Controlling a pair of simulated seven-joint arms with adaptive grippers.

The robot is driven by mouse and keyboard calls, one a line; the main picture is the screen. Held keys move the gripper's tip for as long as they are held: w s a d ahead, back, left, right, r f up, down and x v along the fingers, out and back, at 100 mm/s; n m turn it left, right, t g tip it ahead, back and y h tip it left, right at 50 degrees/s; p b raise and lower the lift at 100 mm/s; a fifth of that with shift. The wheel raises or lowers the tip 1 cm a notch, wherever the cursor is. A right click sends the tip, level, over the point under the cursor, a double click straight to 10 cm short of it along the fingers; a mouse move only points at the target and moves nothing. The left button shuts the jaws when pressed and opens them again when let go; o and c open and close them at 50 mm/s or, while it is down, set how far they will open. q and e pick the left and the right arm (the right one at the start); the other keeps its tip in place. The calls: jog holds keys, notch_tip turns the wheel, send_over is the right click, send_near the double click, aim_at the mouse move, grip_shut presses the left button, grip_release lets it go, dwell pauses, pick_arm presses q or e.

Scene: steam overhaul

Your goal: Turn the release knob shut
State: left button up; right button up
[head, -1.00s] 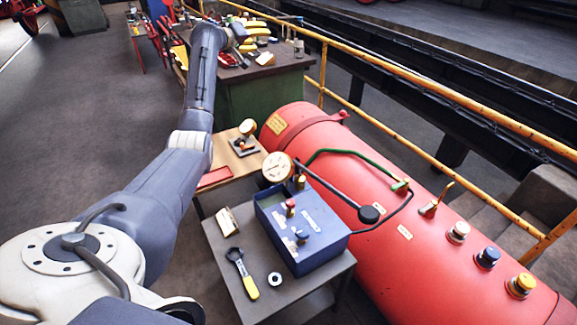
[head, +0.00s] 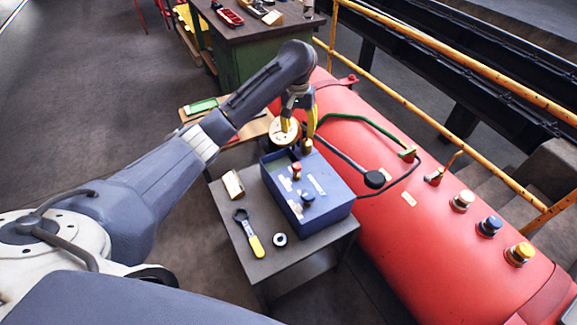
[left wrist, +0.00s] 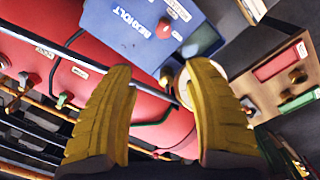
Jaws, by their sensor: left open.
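A blue box (head: 322,205) stands on a small grey table (head: 268,262). A red knob (head: 296,168) and a dark blue knob (head: 308,198) sit on its top; the labels are too small to tell which is the release knob. The red knob also shows in the left wrist view (left wrist: 165,27). A round gauge (head: 284,134) stands at the box's far end. My left gripper (head: 299,122) is open, pointing down at the gauge, its yellow fingers (left wrist: 163,95) apart and holding nothing. One finger partly hides the gauge. My right gripper is not in view.
A red tank (head: 425,235) with several knobs lies to the right. A yellow-handled wrench (head: 249,232), a ring (head: 280,239) and a brass block (head: 233,184) lie on the table. A yellow railing (head: 450,85) runs behind.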

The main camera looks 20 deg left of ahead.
aim_at(297, 165)
pick_arm(q)
jog(key=shift+y, duration=0.3)
jog(key=shift+s+f, duration=0.15)
jog(key=shift+f, duration=2.9)
jog(key=shift+s+f, duration=0.15)
jog(key=shift+f, duration=2.85)
jog(key=shift+s+f, duration=0.15)
jog(key=shift+f, duration=2.9)
grip_shut()
